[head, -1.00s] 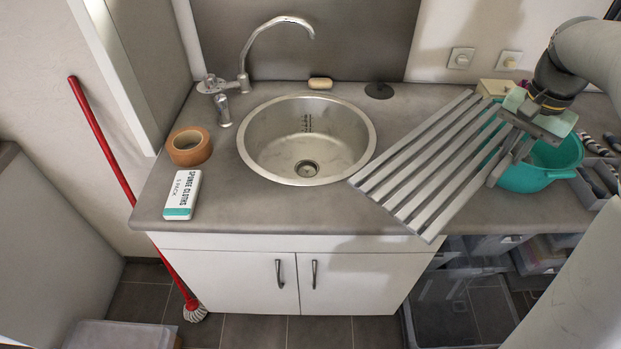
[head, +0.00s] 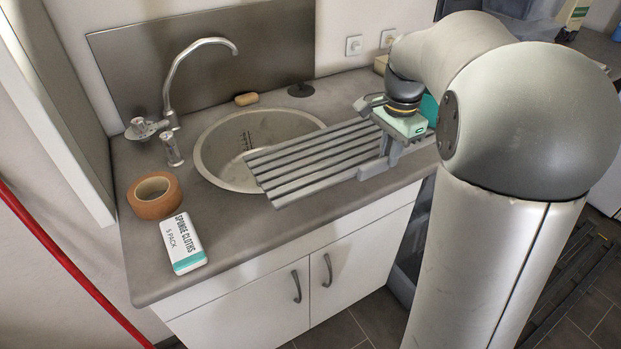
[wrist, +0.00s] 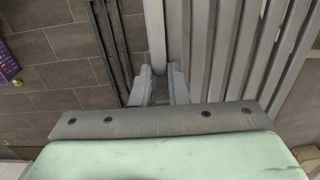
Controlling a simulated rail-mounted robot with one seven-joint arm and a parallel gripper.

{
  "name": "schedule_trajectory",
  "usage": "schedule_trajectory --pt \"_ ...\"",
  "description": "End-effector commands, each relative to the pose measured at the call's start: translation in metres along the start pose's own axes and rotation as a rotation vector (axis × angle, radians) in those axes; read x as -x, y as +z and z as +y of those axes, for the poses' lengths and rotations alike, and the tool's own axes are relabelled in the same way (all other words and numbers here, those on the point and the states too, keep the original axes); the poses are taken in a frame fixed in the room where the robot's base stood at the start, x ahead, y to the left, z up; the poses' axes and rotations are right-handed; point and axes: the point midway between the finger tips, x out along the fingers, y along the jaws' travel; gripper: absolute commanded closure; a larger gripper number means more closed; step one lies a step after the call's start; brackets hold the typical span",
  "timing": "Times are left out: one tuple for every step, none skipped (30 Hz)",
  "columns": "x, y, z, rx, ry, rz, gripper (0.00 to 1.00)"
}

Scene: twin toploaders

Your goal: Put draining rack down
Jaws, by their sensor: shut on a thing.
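The draining rack (head: 312,162) is a grey panel of parallel slats, and in the wrist view its slats (wrist: 237,50) fill the upper right. My gripper (head: 388,152) is shut on the rack near its right end. In the wrist view my gripper's fingers (wrist: 158,88) close on one slat. In the head view the rack's left end overlaps the right part of the round steel sink (head: 232,160), and the rest lies over the grey counter (head: 240,235). I cannot tell whether the rack touches the sink rim or the counter.
A curved tap (head: 172,95) stands behind the sink. A brown tape roll (head: 155,197) and a sponge cloth pack (head: 182,243) sit left on the counter. A teal bowl (head: 429,108) is partly hidden behind my gripper.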

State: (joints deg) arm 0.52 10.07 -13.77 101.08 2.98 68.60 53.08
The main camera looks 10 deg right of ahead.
Motion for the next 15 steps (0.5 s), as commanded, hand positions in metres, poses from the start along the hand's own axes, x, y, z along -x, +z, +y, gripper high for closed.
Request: schedule_trajectory --pt "-0.004 0.007 -0.011 0.007 0.002 -0.001 1.00" --pt "-0.007 0.012 -0.017 0.008 0.003 -0.002 1.00" --pt "-0.011 0.018 -0.025 0.009 0.003 -0.002 1.00" --pt "-0.015 0.021 -0.032 0.008 0.003 -0.001 1.00" --pt "-0.018 0.026 -0.038 0.009 0.003 -0.001 1.00" --pt "-0.023 0.031 -0.046 0.008 0.004 -0.001 1.00" --pt "-0.026 0.035 -0.052 0.008 0.003 -0.001 1.00" --pt "-0.029 0.040 -0.059 0.009 0.003 -0.002 1.00" --pt "-0.038 0.043 -0.064 0.007 0.004 -0.002 1.00" --pt "-0.045 0.046 -0.068 0.006 0.005 -0.002 1.00" --pt "-0.051 0.048 -0.071 0.006 0.005 -0.002 1.00" --pt "-0.058 0.051 -0.076 0.005 0.004 -0.002 1.00" --pt "-0.062 0.053 -0.080 0.005 0.004 -0.002 1.00" --pt "-0.066 0.055 -0.083 0.005 0.002 -0.002 1.00" --pt "-0.071 0.058 -0.086 0.006 0.003 -0.002 1.00"
